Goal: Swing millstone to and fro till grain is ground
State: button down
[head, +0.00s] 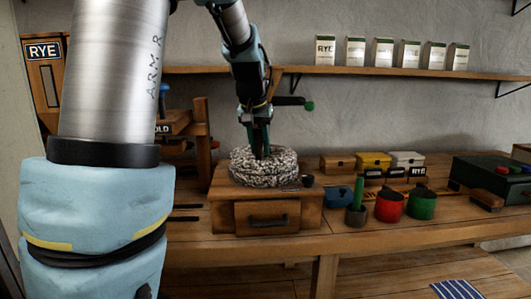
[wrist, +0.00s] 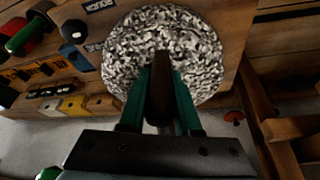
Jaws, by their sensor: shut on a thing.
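The round, black-and-white speckled millstone (head: 244,172) lies on a wooden box (head: 228,217) with a drawer in its front. The drawer looks shut. My gripper (head: 260,150) points down at the top of the stone. In the wrist view the millstone (wrist: 200,50) fills the upper middle. The green fingers of my gripper (wrist: 160,95) are shut on a dark brown upright handle (wrist: 161,70) on the stone. The fingers hide part of the handle and of the stone. I see no grain, and cannot tell how finely any is ground.
Right of the mill stand a blue vessel (head: 339,195), a mortar with a green pestle (head: 356,214), a red pot (head: 389,207) and a green pot (head: 421,205). Small boxes (head: 373,162) stand behind them. A wooden frame (head: 202,140) is close on the left. A shelf (head: 400,72) runs above.

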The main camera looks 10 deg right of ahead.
jog(key=shift+w+a+f+m+h+b, duration=0.1)
jog(key=shift+w+a+m+h+b, duration=0.1)
jog(key=shift+a+m+b, duration=0.3)
jog(key=shift+w+a+m+h+b, duration=0.2)
jog(key=shift+m+b, duration=0.1)
jog(key=shift+m, duration=0.4)
jog(key=shift+w+a+m+g+h+b, duration=0.2)
jog(key=shift+m+b, duration=0.1)
jog(key=shift+m, duration=0.2)
jog(key=shift+w+a+m+g+h+b, duration=0.1)
jog(key=shift+a+m+g+b, duration=0.15)
jog(key=shift+m, duration=0.25)
jog(key=c, duration=0.6)
grip_release()
jog(key=shift+s+r, duration=0.1)
jog(key=shift+r, duration=0.1)
jog(key=b+v, duration=0.1)
jog(key=v, duration=0.9)
jog(key=shift+r, duration=0.3)
